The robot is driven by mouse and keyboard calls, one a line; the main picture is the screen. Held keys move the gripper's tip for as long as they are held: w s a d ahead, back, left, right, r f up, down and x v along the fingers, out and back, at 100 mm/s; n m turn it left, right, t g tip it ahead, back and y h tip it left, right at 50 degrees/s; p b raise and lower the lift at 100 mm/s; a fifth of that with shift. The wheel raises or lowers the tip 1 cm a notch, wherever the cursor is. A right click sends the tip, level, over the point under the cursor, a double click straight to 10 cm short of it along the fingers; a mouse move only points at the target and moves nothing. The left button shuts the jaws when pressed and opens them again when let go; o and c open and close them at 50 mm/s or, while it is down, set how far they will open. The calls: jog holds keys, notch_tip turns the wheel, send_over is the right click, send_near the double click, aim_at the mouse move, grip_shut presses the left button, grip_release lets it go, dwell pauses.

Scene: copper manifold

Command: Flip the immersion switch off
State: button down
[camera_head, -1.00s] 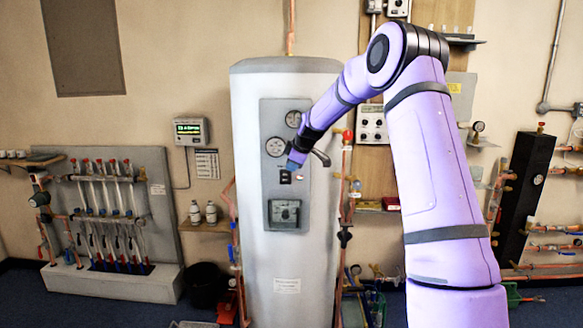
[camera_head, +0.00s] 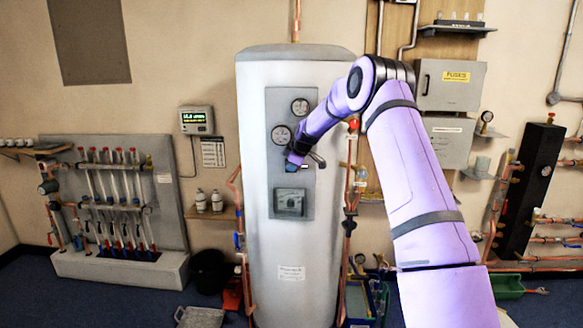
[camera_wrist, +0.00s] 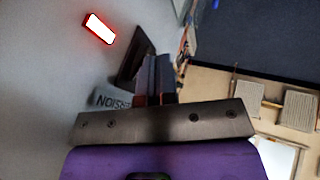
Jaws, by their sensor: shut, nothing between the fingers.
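The white cylinder (camera_head: 300,240) stands in the middle of the head view, with a grey control panel (camera_head: 307,120) on its front. My gripper (camera_head: 291,166) is shut and empty at the panel, below the two dials. The immersion switch is hidden behind it in the head view. In the wrist view, a dark switch-like piece (camera_wrist: 131,62) is right beside my gripper's fingertips (camera_wrist: 155,60); I cannot tell if they touch. A label (camera_wrist: 113,102) reading part of "IMMERSION" is next to it. A red-rimmed lamp (camera_wrist: 98,28) glows bright white.
Two round gauges (camera_head: 281,135) are above my gripper, and a square dial box (camera_head: 290,203) is below it. Copper pipes (camera_head: 239,220) run beside the cylinder. A pipe board (camera_head: 115,190) stands at the left, and grey boxes (camera_head: 450,85) hang at the right.

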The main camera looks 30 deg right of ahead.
jog(key=shift+w+d+t, duration=0.15)
jog(key=shift+t, duration=0.15)
jog(key=shift+r, duration=0.1)
dwell(0.3)
jog(key=shift+d+r, duration=0.1)
jog(key=shift+r, duration=0.75)
